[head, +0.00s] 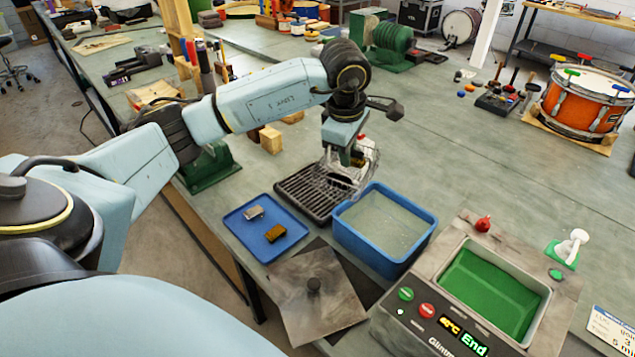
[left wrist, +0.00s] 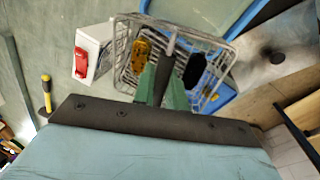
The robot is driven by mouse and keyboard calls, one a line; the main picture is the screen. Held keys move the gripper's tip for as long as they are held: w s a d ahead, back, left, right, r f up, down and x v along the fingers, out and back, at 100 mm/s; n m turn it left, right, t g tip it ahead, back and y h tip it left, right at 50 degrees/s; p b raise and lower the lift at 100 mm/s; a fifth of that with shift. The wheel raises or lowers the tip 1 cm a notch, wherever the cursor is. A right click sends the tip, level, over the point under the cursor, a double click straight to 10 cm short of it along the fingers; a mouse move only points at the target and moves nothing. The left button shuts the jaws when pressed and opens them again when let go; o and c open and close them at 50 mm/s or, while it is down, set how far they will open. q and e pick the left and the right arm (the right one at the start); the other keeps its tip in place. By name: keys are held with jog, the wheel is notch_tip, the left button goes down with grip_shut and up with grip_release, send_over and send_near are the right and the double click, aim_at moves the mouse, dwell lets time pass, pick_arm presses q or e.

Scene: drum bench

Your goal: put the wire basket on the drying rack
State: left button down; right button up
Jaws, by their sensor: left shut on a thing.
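The wire basket (head: 362,163) hangs from my left gripper (head: 345,148) in the head view, over the right part of the dark slatted drying rack (head: 298,193). Whether it touches the rack is hard to tell. In the left wrist view the green fingers of my left gripper (left wrist: 160,88) are shut on the basket's grey upright handle. The wire basket (left wrist: 122,45) has a yellow-brown piece (left wrist: 142,52) and a black piece (left wrist: 195,70) showing within its outline. The rack is partly hidden behind my arm and the basket. My right gripper is not in view.
A blue water tub (head: 425,215) stands right of the rack. A blue tray (head: 245,238) with two small blocks lies to its left. A square lid with a knob (head: 330,305) lies in front. The machine with a green basin (head: 490,290) stands at right.

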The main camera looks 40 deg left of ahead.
pick_arm(q)
jog(key=w+a+n+g+y+b, duration=0.1)
jog(key=a+n+g+y+b, duration=0.1)
jog(key=a+n, duration=0.95)
jog(key=shift+w+d+f+n+b, duration=0.15)
jog(key=shift+d+f+n, duration=0.3)
jog(key=shift+f, duration=1.2)
jog(key=shift+d+f+n+b, duration=0.25)
jog(key=shift+f+n, duration=0.35)
jog(key=shift+f, duration=1.05)
jog(key=shift+w+d+f+n+b, duration=0.1)
jog(key=shift+d+f+n, duration=0.35)
jog(key=shift+f, duration=1.2)
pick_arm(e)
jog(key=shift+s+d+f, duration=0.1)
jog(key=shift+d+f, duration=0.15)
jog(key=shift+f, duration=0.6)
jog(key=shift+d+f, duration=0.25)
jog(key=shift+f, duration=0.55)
pick_arm(q)
jog(key=shift+a, duration=0.1)
jog(key=shift+f, duration=0.15)
jog(key=c, duration=1.4)
grip_release()
jog(key=shift+c, duration=0.2)
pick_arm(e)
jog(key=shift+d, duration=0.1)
